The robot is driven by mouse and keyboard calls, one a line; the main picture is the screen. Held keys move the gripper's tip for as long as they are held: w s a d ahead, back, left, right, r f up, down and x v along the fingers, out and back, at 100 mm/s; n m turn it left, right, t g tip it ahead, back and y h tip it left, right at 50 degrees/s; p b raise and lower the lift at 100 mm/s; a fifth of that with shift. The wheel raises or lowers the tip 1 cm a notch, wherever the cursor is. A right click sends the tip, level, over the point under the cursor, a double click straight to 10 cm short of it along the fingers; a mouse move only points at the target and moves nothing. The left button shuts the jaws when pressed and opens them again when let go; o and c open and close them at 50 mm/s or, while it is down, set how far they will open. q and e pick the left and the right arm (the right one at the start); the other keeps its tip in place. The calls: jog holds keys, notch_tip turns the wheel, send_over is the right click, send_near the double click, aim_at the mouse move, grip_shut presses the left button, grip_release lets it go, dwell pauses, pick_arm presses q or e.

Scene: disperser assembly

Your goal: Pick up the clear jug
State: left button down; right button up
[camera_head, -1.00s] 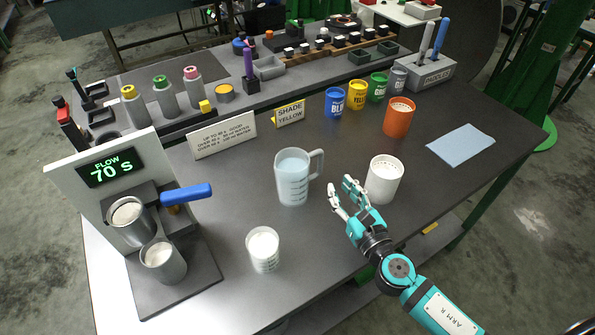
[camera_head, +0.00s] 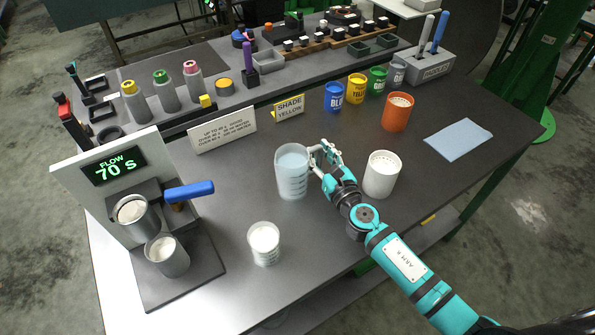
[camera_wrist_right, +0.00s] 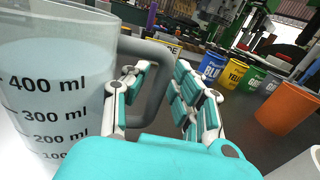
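The clear jug (camera_head: 291,178) stands upright on the dark table, holding pale liquid, with its handle toward the right. In the right wrist view the jug (camera_wrist_right: 50,100) fills the left side, with volume marks on its wall, and its grey handle (camera_wrist_right: 157,85) reaches between my fingers. My right gripper (camera_head: 325,158) is at the handle side of the jug. In the wrist view its fingers (camera_wrist_right: 165,90) are spread on either side of the handle, with a gap visible on the right. My left gripper is not in view.
A white container (camera_head: 381,176) stands close to the right of my right gripper. A small beaker (camera_head: 264,245) stands in front of the jug. The flow machine (camera_head: 110,165) is at the left. An orange container (camera_head: 397,113) and paint cans (camera_head: 334,98) stand behind.

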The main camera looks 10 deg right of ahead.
jog(key=shift+c, duration=0.3)
grip_shut()
jog(key=shift+r, duration=0.2)
